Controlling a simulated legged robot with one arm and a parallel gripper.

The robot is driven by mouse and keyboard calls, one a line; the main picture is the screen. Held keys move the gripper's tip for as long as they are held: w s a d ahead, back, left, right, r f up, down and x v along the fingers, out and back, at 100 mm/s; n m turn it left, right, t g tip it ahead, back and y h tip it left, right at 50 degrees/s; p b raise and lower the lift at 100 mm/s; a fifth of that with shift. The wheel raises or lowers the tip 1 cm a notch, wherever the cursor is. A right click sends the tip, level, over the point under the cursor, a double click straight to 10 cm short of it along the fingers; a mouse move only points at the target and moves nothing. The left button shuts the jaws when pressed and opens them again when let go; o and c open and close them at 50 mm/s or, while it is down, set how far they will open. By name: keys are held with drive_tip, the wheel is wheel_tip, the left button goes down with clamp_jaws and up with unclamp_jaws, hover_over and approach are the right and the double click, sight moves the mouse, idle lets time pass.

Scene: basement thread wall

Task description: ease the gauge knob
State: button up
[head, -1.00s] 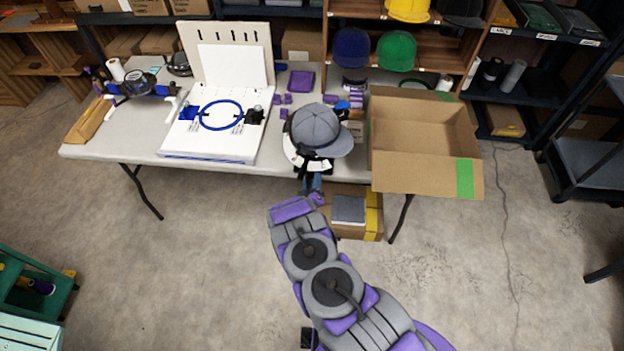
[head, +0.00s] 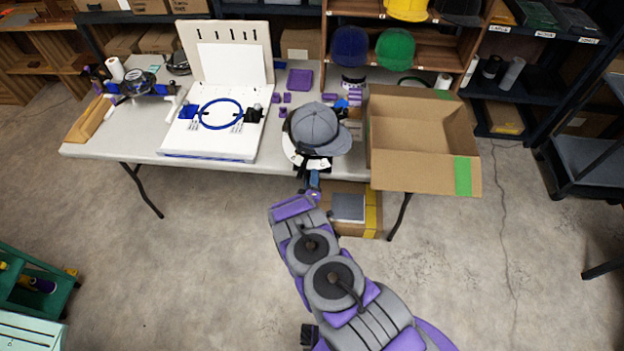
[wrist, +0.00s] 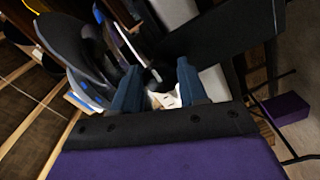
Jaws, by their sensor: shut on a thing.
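A grey cap (head: 314,124) sits on a cap stand with a white band (head: 290,148) at the front edge of the table. My gripper (head: 314,180) is at the front of this stand, just below the cap. In the wrist view, the two blue fingers of my gripper (wrist: 160,90) close around a small part at the stand, with a pale piece (wrist: 164,98) showing between them. The dark round side of the cap and stand (wrist: 85,55) fills the left there. I cannot make out the gauge knob clearly; the fingers and the stand hide most of that spot.
The table (head: 100,150) also holds a white board with a blue hoop (head: 240,112) at left. An open cardboard box (head: 425,165) stands close at right. A smaller box (head: 372,215) is below the table edge. The floor in front is clear.

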drive_tip(key=shift+a, duration=0.25)
drive_tip(key=o, duration=0.8)
drive_tip(key=shift+s, duration=0.1)
drive_tip(key=s, duration=0.5)
drive_tip(key=s+p, duration=0.1)
drive_tip(key=s, duration=0.5)
drive_tip(key=s+p, duration=0.1)
drive_tip(key=s, duration=0.5)
drive_tip(key=shift+s+a, duration=0.1)
drive_tip(key=shift+a, duration=0.25)
